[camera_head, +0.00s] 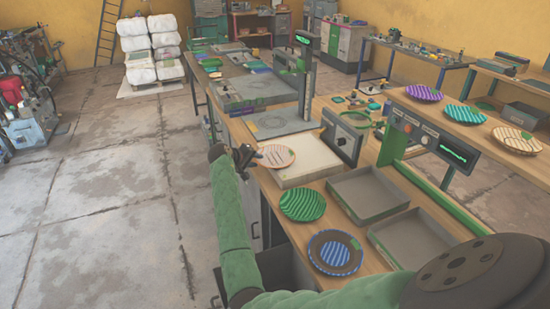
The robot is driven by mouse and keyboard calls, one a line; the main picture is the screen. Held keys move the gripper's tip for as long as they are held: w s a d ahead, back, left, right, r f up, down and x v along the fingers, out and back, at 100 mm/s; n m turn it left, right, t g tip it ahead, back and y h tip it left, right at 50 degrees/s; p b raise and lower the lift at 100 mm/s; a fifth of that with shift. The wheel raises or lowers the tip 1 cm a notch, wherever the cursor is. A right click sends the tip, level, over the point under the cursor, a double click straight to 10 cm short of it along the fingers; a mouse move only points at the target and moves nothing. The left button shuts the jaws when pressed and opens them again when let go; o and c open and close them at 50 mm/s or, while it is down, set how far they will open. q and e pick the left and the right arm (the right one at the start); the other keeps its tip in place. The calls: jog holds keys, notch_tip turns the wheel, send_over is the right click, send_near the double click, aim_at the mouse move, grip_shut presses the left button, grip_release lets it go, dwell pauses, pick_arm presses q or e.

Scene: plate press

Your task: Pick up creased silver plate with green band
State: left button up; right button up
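A green striped plate (302,205) lies on the bench in front of the slab. A blue striped plate with a dark rim (334,252) lies nearer, with a small green mark. No plate plainly reads as silver and creased with a green band.
Two grey trays (368,194) (412,238) sit right of the plates. Purple (424,93), teal (464,115) and orange-white (516,140) plates lie on the right shelf above a control panel (428,135). The floor left is clear.

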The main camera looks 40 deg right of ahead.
grip_shut()
jog(key=shift+r, duration=0.1)
dwell(0.3)
